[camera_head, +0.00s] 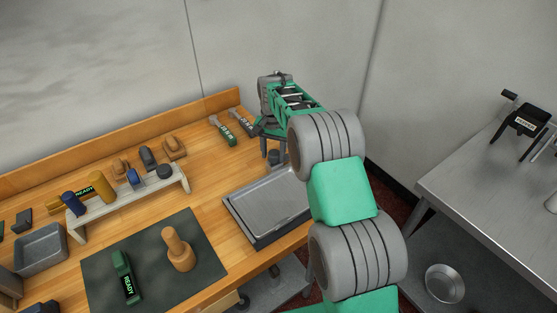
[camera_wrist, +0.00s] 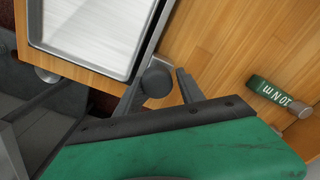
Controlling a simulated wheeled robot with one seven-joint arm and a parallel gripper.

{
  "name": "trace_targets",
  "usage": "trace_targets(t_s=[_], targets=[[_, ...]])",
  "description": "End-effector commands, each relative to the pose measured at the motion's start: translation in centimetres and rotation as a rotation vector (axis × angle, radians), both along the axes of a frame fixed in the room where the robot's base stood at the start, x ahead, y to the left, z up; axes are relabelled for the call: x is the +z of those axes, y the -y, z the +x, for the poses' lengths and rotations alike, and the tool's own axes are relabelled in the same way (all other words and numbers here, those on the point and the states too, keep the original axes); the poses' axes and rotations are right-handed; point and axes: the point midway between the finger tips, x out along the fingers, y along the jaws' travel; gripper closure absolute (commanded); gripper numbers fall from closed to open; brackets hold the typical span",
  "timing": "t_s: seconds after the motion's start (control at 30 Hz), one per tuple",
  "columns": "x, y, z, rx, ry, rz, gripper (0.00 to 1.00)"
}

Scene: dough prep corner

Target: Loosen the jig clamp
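A metal tray-like jig (camera_head: 268,205) with a dark frame lies at the right end of the wooden bench. A dark round knob (camera_wrist: 157,79), which I take to be the clamp's, stands at the jig's corner in the wrist view; a dark post (camera_head: 274,157) shows there in the head view. My gripper (camera_head: 273,140) is over that far corner, pointing down. In the wrist view my gripper's two dark fingers (camera_wrist: 160,84) are apart, with the knob between their tips. A small gap shows on the right side; contact on the left is unclear.
A green-handled tool (camera_head: 222,131) lies behind the jig, beside another labelled tool (camera_head: 241,121). A dark mat (camera_head: 205,250) holds a wooden piece (camera_head: 178,250) and a green block (camera_head: 125,277). A small rack (camera_head: 130,200) stands left. A metal table (camera_head: 490,205) is at right.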

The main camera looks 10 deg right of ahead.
Motion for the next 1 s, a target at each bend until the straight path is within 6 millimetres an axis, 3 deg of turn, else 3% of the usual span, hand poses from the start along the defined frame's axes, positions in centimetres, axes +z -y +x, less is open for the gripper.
trace_targets(t_s=[0.03,0.5,0.73,1.0], targets=[[-1.5,0.2,-0.8,-0.004,-0.031,-0.001,0.42],[-1.4,0.5,-0.9,-0.013,-0.035,-0.002,0.40],[2.1,0.3,-0.8,-0.010,-0.031,-0.002,0.40],[2.3,0.0,-0.6,-0.062,-0.021,-0.001,0.40]])
